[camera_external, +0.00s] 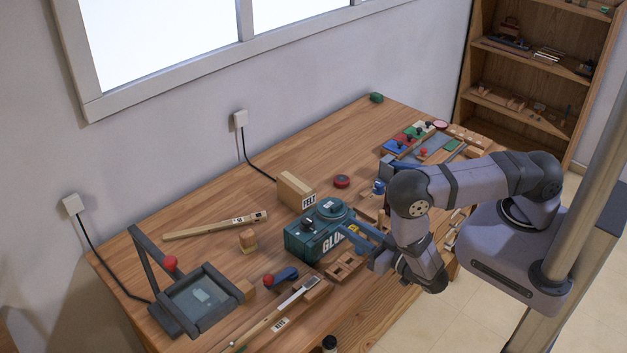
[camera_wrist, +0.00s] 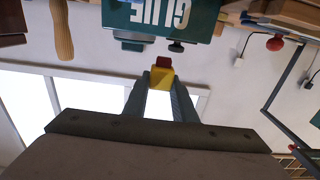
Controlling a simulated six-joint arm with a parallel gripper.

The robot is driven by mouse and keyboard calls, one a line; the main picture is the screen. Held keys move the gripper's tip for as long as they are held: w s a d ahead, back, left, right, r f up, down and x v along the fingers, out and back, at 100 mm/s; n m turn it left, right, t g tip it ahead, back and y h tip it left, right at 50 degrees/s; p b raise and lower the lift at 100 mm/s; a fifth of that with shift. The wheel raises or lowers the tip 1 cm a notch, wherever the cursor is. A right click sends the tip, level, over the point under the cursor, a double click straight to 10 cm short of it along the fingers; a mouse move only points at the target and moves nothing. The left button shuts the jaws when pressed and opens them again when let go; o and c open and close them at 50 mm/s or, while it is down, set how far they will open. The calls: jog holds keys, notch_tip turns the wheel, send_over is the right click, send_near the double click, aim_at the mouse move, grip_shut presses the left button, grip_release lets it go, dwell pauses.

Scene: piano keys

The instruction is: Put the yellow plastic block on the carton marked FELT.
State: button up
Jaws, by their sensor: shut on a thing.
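The yellow plastic block (camera_wrist: 161,78) sits between the fingertips of my gripper (camera_wrist: 160,84) in the wrist view, and the fingers are shut on it. A small red piece shows just beyond the block; I cannot tell whether they touch. In the external view my gripper (camera_external: 357,238) is in front of the green GLUE box, and the block is not clear there. The carton marked FELT (camera_external: 293,188) is a brown cardboard box with a white label, standing on the table behind the GLUE box. It is apart from my gripper, and I cannot make it out in the wrist view.
The green GLUE box (camera_external: 305,240) stands between my gripper and the carton; it also shows in the wrist view (camera_wrist: 185,14). A red round tin (camera_external: 342,181) lies right of the carton. A wooden-handled tool (camera_external: 215,226) lies to the left. The table behind the carton is clear.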

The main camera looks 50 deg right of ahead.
jog(key=w+d+r+m+g+h+b, duration=0.1)
jog(key=w+d+m+h+b, duration=0.25)
jog(key=d, duration=0.55)
jog(key=w+d+r+m+g+h+b, duration=0.15)
jog(key=w+d+h, duration=0.3)
jog(key=d, duration=0.55)
jog(key=w+d+r+m+g+h+b, duration=0.1)
jog(key=w+d+m+g+h+b, duration=0.25)
jog(key=d, duration=0.55)
jog(key=w+a+r+n+t+y+b, duration=0.1)
jog(key=w+a+r+n+t+y, duration=0.1)
jog(key=w+a+n+y, duration=0.4)
jog(key=w+a+r+n+t+y+b, duration=0.2)
jog(key=w+a+r+n+y, duration=0.2)
jog(key=w+a+n+y, duration=0.3)
jog(key=w+a+y, duration=0.5)
jog(key=w+a, duration=0.1)
jog(key=w, duration=0.2)
jog(key=shift+a+t, duration=0.25)
jog(key=shift+t, duration=0.05)
jog(key=shift+f+y, duration=0.15)
jog(key=shift+y, duration=0.1)
jog(key=shift+f+p, duration=0.9)
jog(key=shift+f, duration=1.9)
jog(key=shift+f, duration=0.1)
